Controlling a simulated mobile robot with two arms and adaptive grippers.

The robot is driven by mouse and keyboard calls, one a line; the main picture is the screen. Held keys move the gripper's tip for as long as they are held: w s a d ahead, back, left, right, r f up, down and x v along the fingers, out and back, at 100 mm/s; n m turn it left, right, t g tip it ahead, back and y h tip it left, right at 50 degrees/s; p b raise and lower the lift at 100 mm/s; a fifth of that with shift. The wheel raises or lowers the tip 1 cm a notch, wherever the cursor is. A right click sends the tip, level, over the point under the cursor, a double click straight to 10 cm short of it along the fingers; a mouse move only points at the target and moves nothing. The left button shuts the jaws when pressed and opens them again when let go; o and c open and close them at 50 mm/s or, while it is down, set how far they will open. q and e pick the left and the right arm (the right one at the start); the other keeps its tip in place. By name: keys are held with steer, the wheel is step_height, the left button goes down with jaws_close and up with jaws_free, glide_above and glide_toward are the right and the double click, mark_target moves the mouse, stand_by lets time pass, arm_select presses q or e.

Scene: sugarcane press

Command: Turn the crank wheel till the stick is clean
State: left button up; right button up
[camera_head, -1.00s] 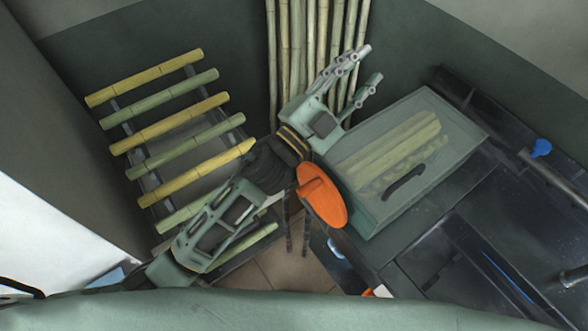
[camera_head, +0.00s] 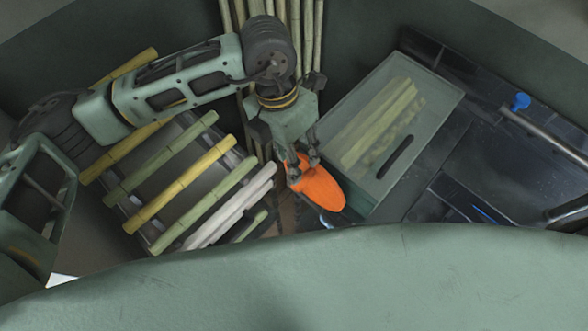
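An orange disc (camera_head: 325,190), which looks like the crank wheel, sits at the left end of the press box (camera_head: 438,105). My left gripper (camera_head: 303,170) comes down from above, and its fingers are at the disc's upper left edge. The fingers look a little apart, but I cannot tell whether they grip the rim. Long green-yellow cane pieces (camera_head: 380,122) lie in the box. Pale whitish sticks (camera_head: 232,208) lie at the lower right of the rack. My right gripper is not in view.
A slatted rack with yellow and green canes (camera_head: 182,183) stands at the left, partly behind my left arm. Upright canes (camera_head: 308,35) stand against the back wall. A dark counter with a blue-handled tap (camera_head: 520,101) is at the right.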

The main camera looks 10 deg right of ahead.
arm_select(q)
steer(key=f, duration=0.2)
steer(key=s+f+p, duration=0.1)
steer(key=f, duration=0.1)
steer(key=d+f+p, duration=0.1)
steer(key=f, duration=0.1)
steer(key=shift+s, duration=0.15)
steer(key=shift+s+f, duration=0.1)
steer(key=shift+f, duration=0.45)
steer(key=shift+d, duration=0.1)
jaws_close()
